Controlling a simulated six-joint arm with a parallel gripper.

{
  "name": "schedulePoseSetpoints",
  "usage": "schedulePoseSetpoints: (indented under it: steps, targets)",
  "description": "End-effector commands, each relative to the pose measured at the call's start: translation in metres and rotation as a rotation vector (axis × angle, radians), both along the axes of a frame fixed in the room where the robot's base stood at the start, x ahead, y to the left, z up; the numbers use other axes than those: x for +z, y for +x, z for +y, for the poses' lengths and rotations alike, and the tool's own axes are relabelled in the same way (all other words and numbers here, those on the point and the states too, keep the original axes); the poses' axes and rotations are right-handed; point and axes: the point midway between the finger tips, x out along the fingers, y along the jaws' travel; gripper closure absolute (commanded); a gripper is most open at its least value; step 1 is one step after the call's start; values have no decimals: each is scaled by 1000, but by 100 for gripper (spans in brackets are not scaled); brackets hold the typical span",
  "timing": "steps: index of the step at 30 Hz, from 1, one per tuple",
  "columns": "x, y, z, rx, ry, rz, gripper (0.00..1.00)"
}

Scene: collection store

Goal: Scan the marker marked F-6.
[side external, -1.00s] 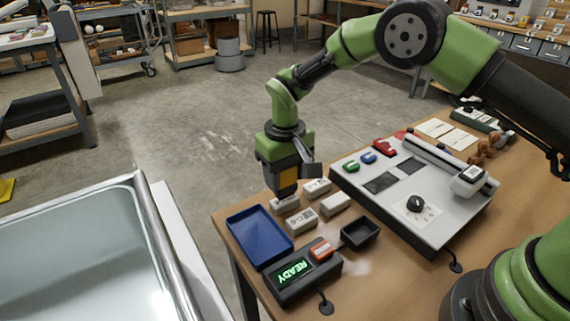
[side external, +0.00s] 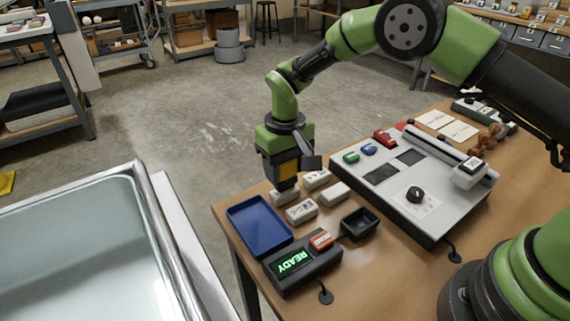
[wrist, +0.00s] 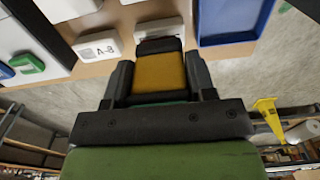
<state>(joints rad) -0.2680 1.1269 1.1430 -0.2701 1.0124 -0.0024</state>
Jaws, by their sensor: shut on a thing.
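My gripper (wrist: 160,75) is shut on a yellow and black hand tool (wrist: 158,72), which looks like a scanner. In the side external view, my gripper (side external: 287,172) holds the tool nose down above or against a white marker block (side external: 283,198) beside the blue tray; I cannot tell if they touch. In the wrist view this block (wrist: 158,28) shows just past the tool's black end, its label hidden. A second white marker (wrist: 97,47) with a printed label, perhaps A-8, lies beside it. More white markers (side external: 301,211) lie nearby. I cannot read F-6 on any.
A blue tray (side external: 233,213) lies at the table's left edge. A dark unit (side external: 295,282) displays READY and carries an orange piece (side external: 320,239). A small black holder (side external: 344,221) stands empty. A grey panel (side external: 440,205) with a black knob fills the right.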

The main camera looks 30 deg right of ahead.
Motion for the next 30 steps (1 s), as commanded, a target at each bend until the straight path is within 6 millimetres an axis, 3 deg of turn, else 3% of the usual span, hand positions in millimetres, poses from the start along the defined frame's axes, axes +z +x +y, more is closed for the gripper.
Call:
schedulePoseSetpoints:
  steps: [30]
  targets:
    - [-8,0,0,0,0,-1,64]
